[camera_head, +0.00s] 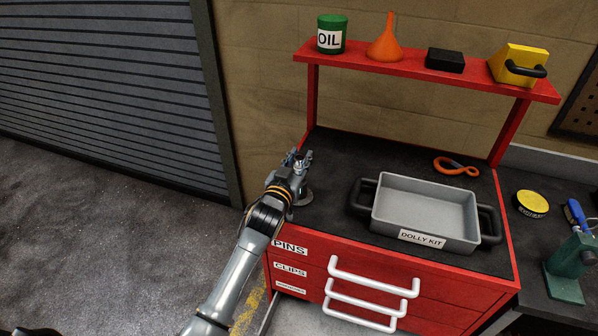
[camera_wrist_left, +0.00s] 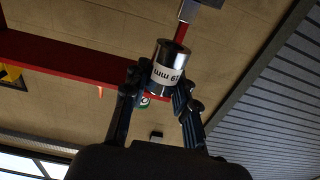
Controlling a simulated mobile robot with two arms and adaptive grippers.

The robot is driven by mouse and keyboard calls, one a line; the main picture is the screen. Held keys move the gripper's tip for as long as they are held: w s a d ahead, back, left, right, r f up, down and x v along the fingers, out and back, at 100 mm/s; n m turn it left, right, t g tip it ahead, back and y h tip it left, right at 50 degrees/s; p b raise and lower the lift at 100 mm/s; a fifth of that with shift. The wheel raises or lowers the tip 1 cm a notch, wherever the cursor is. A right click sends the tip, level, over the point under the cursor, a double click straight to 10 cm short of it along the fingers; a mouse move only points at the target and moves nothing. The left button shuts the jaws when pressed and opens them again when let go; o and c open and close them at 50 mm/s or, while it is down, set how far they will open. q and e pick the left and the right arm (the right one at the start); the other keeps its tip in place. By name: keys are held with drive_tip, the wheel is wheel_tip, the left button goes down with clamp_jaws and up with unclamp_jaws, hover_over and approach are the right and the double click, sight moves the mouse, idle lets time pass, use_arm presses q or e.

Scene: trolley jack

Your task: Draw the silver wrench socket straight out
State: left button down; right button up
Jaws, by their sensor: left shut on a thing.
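The silver wrench socket (camera_wrist_left: 171,64) is a shiny cylinder with a white label, upside down in the left wrist view, that seems to read 19 mm. My left gripper (camera_wrist_left: 160,88) is shut on it, with the dark fingers on both sides of the socket. In the head view my left gripper (camera_head: 298,158) is over the left end of the red cabinet's top, and the socket is mostly hidden there by the fingers. A short red bar (camera_wrist_left: 181,32) shows just beyond the socket; I cannot tell whether they touch. My right gripper is in neither view.
A grey round piece (camera_head: 302,197) is on the worktop below my gripper. The grey DOLLY KIT tray (camera_head: 423,237) and an orange hook (camera_head: 456,166) are to the right. A red shelf (camera_head: 430,74) with a green oil can (camera_head: 332,35) stands behind. Floor is open at left.

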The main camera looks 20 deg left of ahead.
use_arm(q)
drive_tip(key=shift+r, duration=0.1)
wheel_tip(320, 180, up, 5)
drive_tip(key=p, duration=0.4)
drive_tip(key=shift+p, duration=0.35)
idle(0.3)
